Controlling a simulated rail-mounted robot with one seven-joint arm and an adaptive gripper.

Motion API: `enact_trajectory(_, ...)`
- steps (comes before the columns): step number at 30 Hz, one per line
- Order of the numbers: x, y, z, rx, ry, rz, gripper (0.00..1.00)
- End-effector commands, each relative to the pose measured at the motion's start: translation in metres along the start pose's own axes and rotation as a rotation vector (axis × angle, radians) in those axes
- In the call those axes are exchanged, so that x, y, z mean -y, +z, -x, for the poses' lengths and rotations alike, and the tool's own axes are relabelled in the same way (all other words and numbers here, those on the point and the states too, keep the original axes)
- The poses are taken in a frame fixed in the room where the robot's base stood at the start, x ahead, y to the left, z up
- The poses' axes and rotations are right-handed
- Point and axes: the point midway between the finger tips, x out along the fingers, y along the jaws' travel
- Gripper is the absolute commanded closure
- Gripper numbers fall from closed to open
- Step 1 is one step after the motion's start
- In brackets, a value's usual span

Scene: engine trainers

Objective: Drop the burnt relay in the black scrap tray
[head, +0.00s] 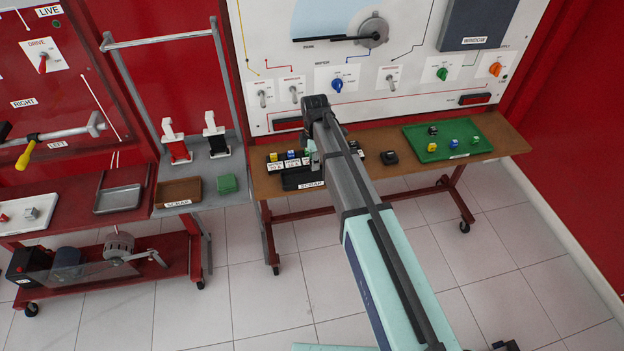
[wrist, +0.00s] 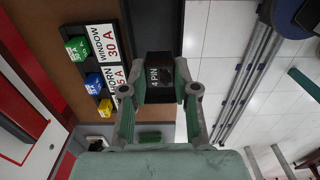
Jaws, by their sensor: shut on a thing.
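My gripper (wrist: 160,92) is shut on a black block marked "4 PIN" (wrist: 159,72), seen between the fingers in the wrist view. It looks like the relay; no burn marks can be made out. In the head view my gripper (head: 313,158) hangs over the back of the black scrap tray (head: 302,181), and the relay cannot be made out there. The tray sits at the table's front left edge with a "SCRAP" label. In the wrist view a dark surface, likely the tray (wrist: 153,22), lies beyond the relay.
Green, blue and yellow fuses (head: 290,156) stand with labels just behind the tray. A black block (head: 389,157) is right of my arm. A green tray (head: 470,149) holds small parts. A brown scrap tray (head: 178,191) is on the grey cart at left.

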Motion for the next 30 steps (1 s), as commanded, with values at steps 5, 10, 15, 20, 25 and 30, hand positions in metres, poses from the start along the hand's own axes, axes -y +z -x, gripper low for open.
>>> enact_trajectory(5,0.0,0.0,-0.023,0.0,0.0,0.0,0.97)
enact_trajectory(10,0.0,0.0,-0.036,0.0,0.0,0.0,0.97)
enact_trajectory(15,0.0,0.0,-0.039,0.0,0.0,0.0,0.97)
enact_trajectory(20,0.0,0.0,-0.039,0.0,0.0,0.0,0.97)
enact_trajectory(25,0.0,0.0,-0.039,0.0,0.0,0.0,0.42)
enact_trajectory(30,0.0,0.0,-0.039,0.0,0.0,0.0,0.42)
